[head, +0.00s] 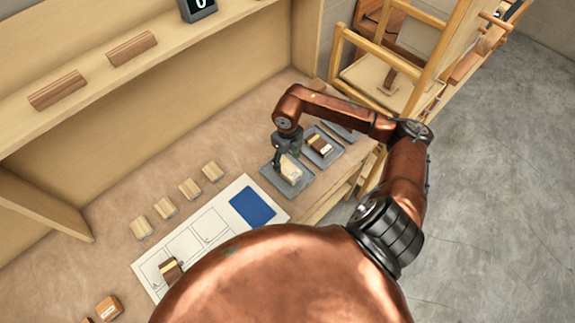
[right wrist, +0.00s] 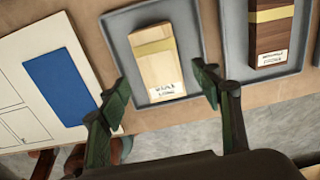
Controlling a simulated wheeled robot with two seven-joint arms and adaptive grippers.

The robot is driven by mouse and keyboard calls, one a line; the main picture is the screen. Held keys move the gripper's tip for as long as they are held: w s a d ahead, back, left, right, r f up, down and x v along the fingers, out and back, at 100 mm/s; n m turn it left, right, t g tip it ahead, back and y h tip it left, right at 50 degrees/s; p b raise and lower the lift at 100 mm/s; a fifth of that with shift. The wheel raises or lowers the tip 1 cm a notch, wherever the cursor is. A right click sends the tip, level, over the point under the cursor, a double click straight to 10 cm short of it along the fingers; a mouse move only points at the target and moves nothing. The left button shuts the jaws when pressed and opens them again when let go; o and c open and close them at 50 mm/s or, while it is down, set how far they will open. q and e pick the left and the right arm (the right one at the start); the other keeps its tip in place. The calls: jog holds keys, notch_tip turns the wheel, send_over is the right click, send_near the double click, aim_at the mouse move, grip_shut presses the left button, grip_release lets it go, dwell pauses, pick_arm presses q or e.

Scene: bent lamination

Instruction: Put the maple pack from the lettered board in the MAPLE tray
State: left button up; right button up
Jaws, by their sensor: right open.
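A pale wooden pack (head: 291,172) with a yellowish band lies in a grey tray (head: 268,177) on the bench. In the right wrist view the pack (right wrist: 158,62) lies flat inside the tray (right wrist: 120,35), with a small white label near its lower end, lettering too blurred to read surely. My right gripper (head: 281,158) is open over this tray; its fingertips (right wrist: 160,85) stand apart on either side of the pack, with gaps. The lettered board (head: 193,252) has a blue patch (head: 252,206) and a dark brown, yellow-banded pack (head: 171,269). My left gripper is out of view.
A second grey tray (head: 332,155) to the right holds a dark pack (head: 320,145); part of another tray shows beyond. Several pale blocks (head: 190,188) stand in a row behind the board. Brown blocks (head: 108,308) lie at the lower left. A shelf (head: 150,65) runs behind the bench.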

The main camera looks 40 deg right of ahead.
aim_at(288, 168)
notch_tip(288, 168, up, 8)
jog(key=b, duration=0.1)
dwell(0.4)
